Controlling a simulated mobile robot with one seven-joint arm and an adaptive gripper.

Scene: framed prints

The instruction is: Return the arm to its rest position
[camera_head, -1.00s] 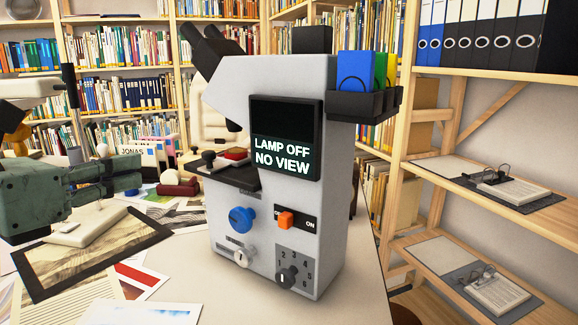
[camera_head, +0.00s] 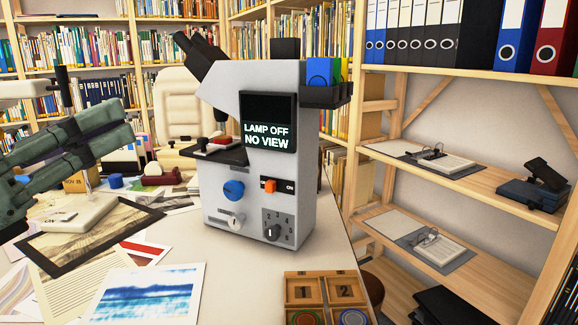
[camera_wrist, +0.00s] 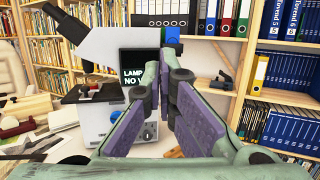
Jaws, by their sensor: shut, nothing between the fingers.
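My gripper (camera_head: 124,122) is at the left of the head view, raised above the table and pointing up to the right. In the wrist view its purple-padded fingers (camera_wrist: 166,80) come together at the tips with nothing between them. The grey microscope (camera_head: 262,185) stands upright on the table, to the right of my gripper and apart from it. It also shows behind the fingers in the wrist view (camera_wrist: 98,125). Its screen (camera_head: 267,122) reads "LAMP OFF NO VIEW".
A black-framed print (camera_head: 140,219) and loose papers lie on the table below my gripper. A seascape print (camera_head: 150,292) lies in front. A wooden box (camera_head: 325,275) with numbered lids sits at the front edge. Shelves (camera_head: 460,170) with binders stand right; bookshelves and a cream chair (camera_head: 183,105) are behind.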

